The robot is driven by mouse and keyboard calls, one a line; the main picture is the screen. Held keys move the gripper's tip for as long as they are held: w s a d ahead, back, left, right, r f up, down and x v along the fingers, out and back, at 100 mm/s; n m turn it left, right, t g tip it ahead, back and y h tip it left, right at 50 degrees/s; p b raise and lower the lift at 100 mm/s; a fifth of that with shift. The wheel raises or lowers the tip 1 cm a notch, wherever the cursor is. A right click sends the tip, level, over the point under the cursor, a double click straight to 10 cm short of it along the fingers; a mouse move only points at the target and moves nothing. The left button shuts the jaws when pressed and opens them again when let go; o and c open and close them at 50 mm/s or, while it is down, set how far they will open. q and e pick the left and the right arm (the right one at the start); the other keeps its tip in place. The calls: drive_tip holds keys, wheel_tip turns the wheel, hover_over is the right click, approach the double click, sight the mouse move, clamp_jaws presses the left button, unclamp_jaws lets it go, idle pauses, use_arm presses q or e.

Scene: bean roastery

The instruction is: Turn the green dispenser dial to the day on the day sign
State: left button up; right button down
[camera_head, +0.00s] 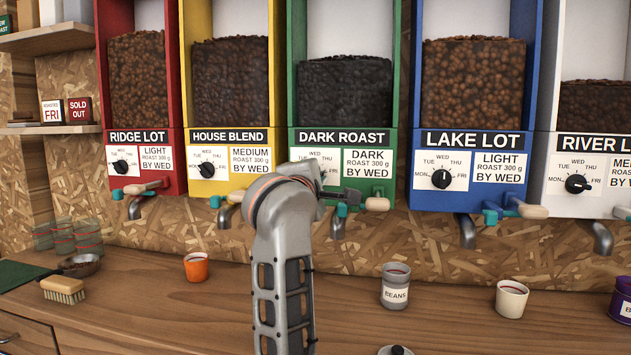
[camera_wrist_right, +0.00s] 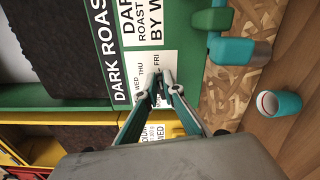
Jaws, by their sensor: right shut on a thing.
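The green dispenser (camera_head: 394,135), labelled DARK ROAST, stands in the middle of the row. In the head view my right gripper (camera_head: 318,185) is in front of its dial panel and hides the dial. In the right wrist view my right gripper (camera_wrist_right: 160,88) has its fingertips closed together at the dial panel (camera_wrist_right: 145,66), shut on the dial. The dial is mostly covered, so its pointing direction cannot be read. WED, THU and FRI are printed around it. The day sign (camera_head: 53,111) on the left shelf reads FRI. My left gripper is in neither view.
A lever with a tan handle (camera_head: 376,204) juts out right of my right gripper. Red (camera_head: 146,178), yellow (camera_head: 230,180), blue (camera_head: 470,195) and white dispensers flank the green one. An orange cup (camera_head: 196,267), a BEANS jar (camera_head: 395,288) and a cream cup (camera_head: 511,299) stand on the counter.

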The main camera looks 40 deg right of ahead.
drive_tip(key=shift+f, duration=0.1)
idle(0.4)
drive_tip(key=c, duration=2.2)
unclamp_jaws()
drive_tip(key=shift+r, duration=5.05)
